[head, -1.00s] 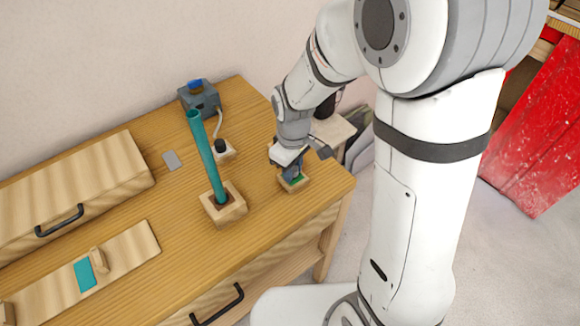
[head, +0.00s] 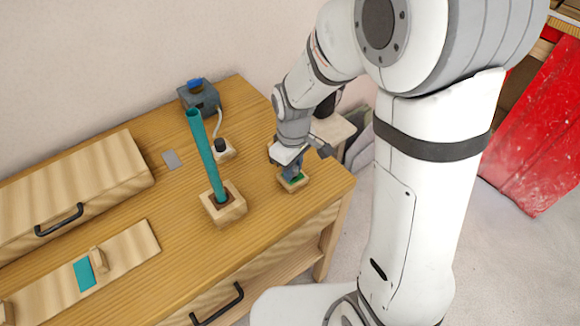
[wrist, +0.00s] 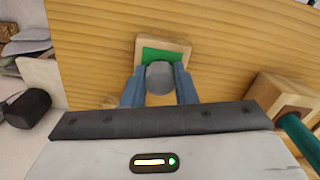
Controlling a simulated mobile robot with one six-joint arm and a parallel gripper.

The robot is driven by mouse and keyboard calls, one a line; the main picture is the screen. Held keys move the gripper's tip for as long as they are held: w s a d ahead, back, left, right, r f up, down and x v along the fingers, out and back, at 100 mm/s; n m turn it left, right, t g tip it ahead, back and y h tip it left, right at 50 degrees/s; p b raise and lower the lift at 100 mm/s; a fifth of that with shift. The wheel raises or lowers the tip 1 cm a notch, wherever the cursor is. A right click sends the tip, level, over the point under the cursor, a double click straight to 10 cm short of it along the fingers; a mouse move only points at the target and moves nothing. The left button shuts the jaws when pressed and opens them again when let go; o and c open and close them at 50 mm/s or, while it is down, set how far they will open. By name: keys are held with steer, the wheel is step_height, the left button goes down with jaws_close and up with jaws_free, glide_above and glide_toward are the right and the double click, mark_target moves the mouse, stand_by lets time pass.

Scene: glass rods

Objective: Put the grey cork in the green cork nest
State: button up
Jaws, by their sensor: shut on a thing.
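The grey cork (wrist: 160,78) shows in the wrist view between the two blue fingers of my gripper (wrist: 160,88). My gripper is shut on it. The green cork nest (wrist: 162,55), a small wooden block with a green inside, lies right behind the cork in that view. In the head view my gripper (head: 293,168) is low over the nest (head: 294,181) near the table's right end. The cork is hidden there by the fingers. I cannot tell whether the cork touches the nest.
A teal tube (head: 206,155) stands tilted in a wooden block (head: 224,206) left of my gripper. A wooden box (head: 75,180) is at left. The table's right edge is close.

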steer(key=shift+f, duration=0.25)
steer(key=shift+r, duration=0.2)
stand_by(0.3)
steer(key=shift+r+p, duration=0.45)
steer(key=shift+r, duration=0.15)
steer(key=shift+f+b, duration=0.75)
steer(key=shift+f, duration=0.1)
stand_by(0.7)
steer(key=shift+r, duration=0.25)
steer(key=shift+r+p, duration=0.65)
steer(key=shift+p, duration=0.05)
steer(key=shift+f+b, duration=0.75)
steer(key=shift+f, duration=0.15)
stand_by(0.6)
